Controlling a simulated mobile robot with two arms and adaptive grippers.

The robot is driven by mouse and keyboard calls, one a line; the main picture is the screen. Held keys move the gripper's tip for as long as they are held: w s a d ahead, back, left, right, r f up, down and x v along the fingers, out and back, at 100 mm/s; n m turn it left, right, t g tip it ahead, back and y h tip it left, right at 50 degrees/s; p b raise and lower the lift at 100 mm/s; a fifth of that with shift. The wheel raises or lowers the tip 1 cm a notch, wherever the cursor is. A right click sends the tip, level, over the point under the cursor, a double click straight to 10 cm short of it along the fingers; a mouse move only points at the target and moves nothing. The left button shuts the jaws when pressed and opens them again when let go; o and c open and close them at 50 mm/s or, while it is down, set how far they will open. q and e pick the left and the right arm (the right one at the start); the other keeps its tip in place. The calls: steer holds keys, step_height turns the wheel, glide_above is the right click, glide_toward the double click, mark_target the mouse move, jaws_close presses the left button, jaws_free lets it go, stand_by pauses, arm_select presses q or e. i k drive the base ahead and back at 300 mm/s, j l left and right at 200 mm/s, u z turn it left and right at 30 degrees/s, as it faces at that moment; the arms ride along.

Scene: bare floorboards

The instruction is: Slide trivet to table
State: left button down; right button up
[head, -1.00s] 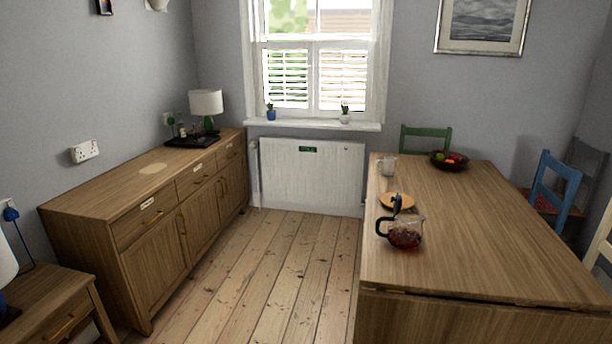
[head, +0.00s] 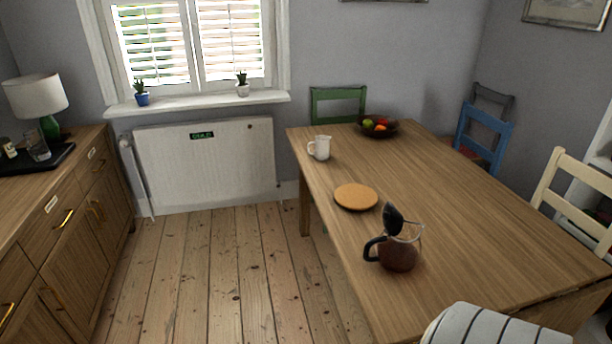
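The trivet, a round flat orange-brown disc (head: 355,197), lies on the wooden table (head: 450,205) near its left edge. A glass coffee pot (head: 400,252) with dark liquid and a black handle stands on the table in front of the trivet, apart from it. A white mug (head: 320,148) stands behind the trivet, close to the same edge. Neither of my grippers shows in the head view.
A fruit bowl (head: 377,126) sits at the table's far end. Chairs in green (head: 338,92), blue (head: 487,140) and cream (head: 575,190) stand around it. A striped white thing (head: 495,327) is at the near edge. Floorboards (head: 215,270) between sideboard (head: 60,225) and table are clear.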

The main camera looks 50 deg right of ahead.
mark_target(351, 196)
steer(key=i+z, duration=0.75)
steer(key=i+j+z, duration=0.15)
steer(key=i+z, duration=0.25)
steer(key=k, duration=0.1)
